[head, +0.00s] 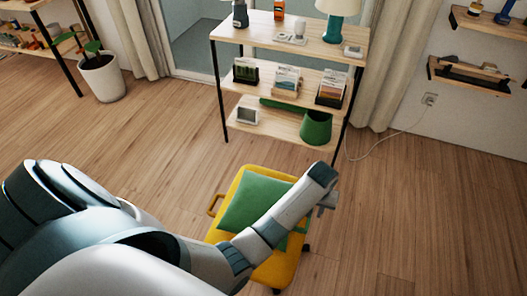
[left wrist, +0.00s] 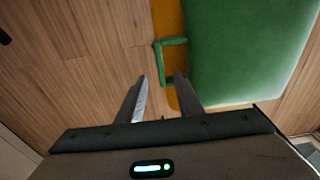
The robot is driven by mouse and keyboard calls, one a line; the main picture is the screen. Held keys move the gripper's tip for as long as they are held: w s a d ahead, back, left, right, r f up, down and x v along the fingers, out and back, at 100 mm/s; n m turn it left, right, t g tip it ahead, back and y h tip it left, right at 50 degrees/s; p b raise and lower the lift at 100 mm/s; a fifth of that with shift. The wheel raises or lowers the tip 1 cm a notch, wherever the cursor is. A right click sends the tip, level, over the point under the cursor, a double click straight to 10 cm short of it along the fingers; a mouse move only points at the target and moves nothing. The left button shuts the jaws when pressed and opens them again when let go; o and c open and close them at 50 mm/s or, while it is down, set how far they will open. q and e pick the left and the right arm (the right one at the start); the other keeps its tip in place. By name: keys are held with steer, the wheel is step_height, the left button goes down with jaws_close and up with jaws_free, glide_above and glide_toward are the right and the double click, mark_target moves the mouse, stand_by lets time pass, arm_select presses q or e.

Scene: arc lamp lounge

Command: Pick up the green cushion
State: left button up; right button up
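The green cushion (head: 252,199) lies flat on a yellow wheeled case (head: 273,272), partly hidden behind my left arm in the head view. In the left wrist view the cushion (left wrist: 245,50) fills the upper right, over a strip of yellow (left wrist: 168,22). My left gripper (head: 327,203) is at the right side of the case. A small green loop (left wrist: 172,42) sits beside the cushion, just beyond the fingertips. My right gripper is not in view.
A wooden shelf unit (head: 290,84) with a lamp, books and a green pot (head: 316,128) stands behind the case. Wood floor (head: 420,220) is clear to the right; a white cable (head: 385,135) runs near the wall.

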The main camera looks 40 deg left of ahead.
mark_target(309, 220)
arm_select(q)
steer(key=f, duration=0.6)
steer(key=shift+w+a+b, duration=0.15)
steer(key=shift+w+b, duration=0.15)
steer(key=shift+w, duration=0.05)
steer(key=shift+f, duration=0.4)
step_height(309, 220, down, 4)
steer(key=shift+r+b, duration=0.1)
steer(key=shift+b, duration=0.25)
steer(key=shift+f, duration=0.45)
steer(key=c, duration=0.7)
jaws_close()
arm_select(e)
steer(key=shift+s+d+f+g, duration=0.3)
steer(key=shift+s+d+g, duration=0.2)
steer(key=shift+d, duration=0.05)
